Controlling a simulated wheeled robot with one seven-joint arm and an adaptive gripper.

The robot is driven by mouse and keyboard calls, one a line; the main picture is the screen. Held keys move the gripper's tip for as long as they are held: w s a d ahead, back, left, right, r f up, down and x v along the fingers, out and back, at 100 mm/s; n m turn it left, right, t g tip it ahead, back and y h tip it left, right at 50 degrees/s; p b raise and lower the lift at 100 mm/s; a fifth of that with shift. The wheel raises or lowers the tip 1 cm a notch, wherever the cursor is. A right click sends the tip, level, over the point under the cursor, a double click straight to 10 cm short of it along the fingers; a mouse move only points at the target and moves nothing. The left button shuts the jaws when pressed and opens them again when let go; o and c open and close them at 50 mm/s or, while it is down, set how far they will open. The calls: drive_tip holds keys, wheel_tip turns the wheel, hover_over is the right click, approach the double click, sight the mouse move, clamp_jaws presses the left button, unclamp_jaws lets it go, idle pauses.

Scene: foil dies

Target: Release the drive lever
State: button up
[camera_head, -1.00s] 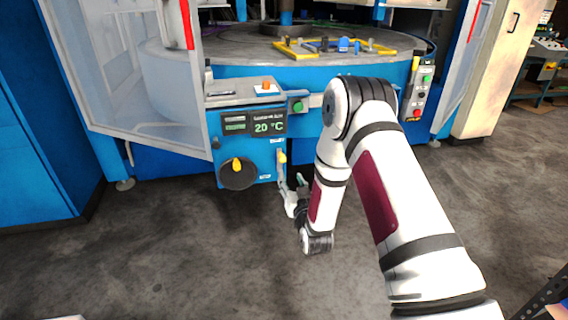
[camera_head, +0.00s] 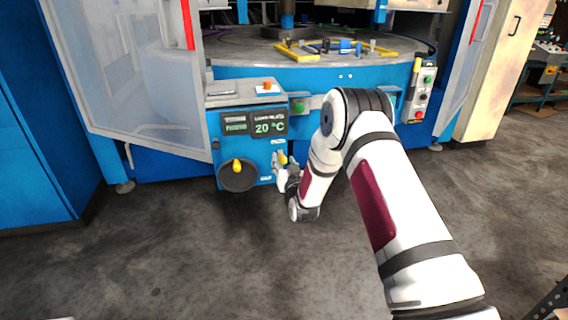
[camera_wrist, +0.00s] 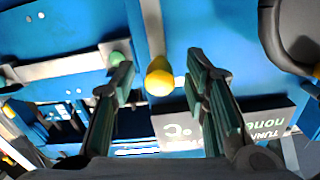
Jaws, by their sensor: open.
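The lever, which I take to be the drive lever, has a yellow knob (camera_head: 282,158) and sits on the blue control panel (camera_head: 247,150), right of a black dial. In the wrist view its yellow knob (camera_wrist: 159,76) shows in the gap between my fingertips, nearer the left one. My gripper (camera_head: 283,168) is open at the lever, with a finger on each side of the knob in the wrist view (camera_wrist: 164,78). I cannot tell whether either finger touches it. My gripper partly hides the lever's lower part in the head view.
The black dial (camera_head: 238,177) with a yellow handle is close on the left. A display (camera_head: 268,124) reading 20 °C is above. A round table (camera_head: 240,52) with yellow fixtures stands behind, and a button box (camera_head: 420,92) is at right. The floor in front is clear.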

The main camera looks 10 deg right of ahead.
clamp_jaws()
drive_tip(key=shift+a, duration=0.1)
drive_tip(key=shift+a+f+n+b, duration=0.4)
drive_tip(key=shift+a+n+b, duration=0.6)
drive_tip(key=shift+n, duration=0.5)
drive_tip(key=shift+a+f+n+b, duration=0.4)
drive_tip(key=shift+a+n+b, duration=0.55)
drive_tip(key=shift+n, duration=0.55)
drive_tip(key=shift+a+f+n+b, duration=0.4)
drive_tip(key=shift+a+n+b, duration=0.35)
drive_tip(key=shift+n+b, duration=0.6)
drive_tip(key=shift+n, duration=0.25)
unclamp_jaws()
